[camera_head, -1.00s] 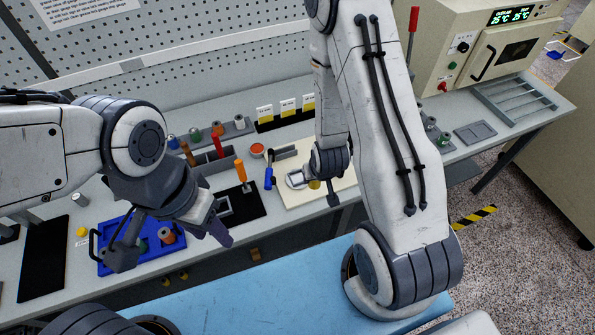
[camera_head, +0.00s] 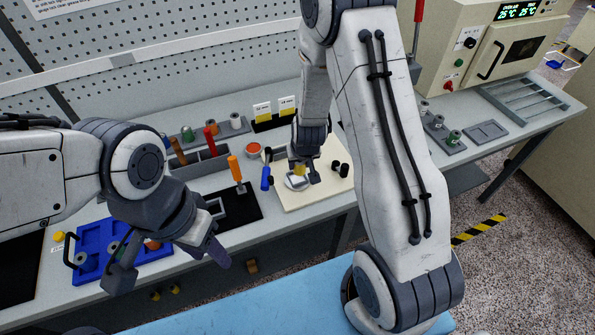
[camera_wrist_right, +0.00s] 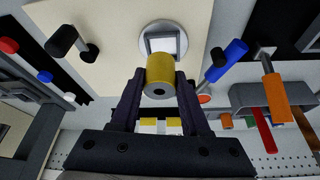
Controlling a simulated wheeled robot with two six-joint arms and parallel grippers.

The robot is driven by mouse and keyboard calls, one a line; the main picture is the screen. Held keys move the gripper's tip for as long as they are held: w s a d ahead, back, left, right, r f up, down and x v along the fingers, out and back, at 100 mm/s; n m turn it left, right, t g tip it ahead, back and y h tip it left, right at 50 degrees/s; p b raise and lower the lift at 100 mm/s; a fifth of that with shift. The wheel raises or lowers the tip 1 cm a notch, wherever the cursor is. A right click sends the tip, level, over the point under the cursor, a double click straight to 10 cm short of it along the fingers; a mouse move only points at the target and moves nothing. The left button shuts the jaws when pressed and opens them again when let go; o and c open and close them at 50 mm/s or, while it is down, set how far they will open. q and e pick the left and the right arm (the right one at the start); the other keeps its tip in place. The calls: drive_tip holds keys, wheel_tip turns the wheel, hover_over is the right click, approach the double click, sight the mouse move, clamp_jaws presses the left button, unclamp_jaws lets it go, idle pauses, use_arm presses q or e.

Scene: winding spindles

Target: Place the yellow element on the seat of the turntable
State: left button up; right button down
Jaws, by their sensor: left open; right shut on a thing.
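The yellow element (camera_head: 300,169) is a small cylinder with a hole in its end. My right gripper (camera_head: 303,174) is shut on it; the right wrist view shows the element (camera_wrist_right: 160,76) between the two dark fingers. The turntable (camera_head: 296,184) is a silver round plate on a cream board; its square seat (camera_wrist_right: 163,42) shows in the right wrist view. The element overlaps the seat's edge in both views; whether they touch I cannot tell. My left gripper (camera_head: 168,262) is open and empty near the blue tray, at the table's front.
A blue-handled tool (camera_head: 266,177) and an orange-handled tool (camera_head: 235,169) stand left of the turntable. A black-handled crank (camera_head: 341,169) is at its right. The blue tray (camera_head: 90,240) holds spools. Yellow-labelled cards (camera_head: 287,106) stand behind.

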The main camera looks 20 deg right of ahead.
sight(297, 170)
drive_tip(key=shift+w+a+f, duration=0.1)
drive_tip(key=shift+w+f, duration=0.35)
drive_tip(key=shift+w, duration=0.35)
wheel_tip(297, 170, down, 4)
drive_tip(key=b, duration=0.4)
drive_tip(key=shift+w+f, duration=0.1)
drive_tip(key=shift+f, duration=0.1)
drive_tip(key=shift+r, duration=0.15)
drive_tip(key=shift+c, duration=1.9)
unclamp_jaws()
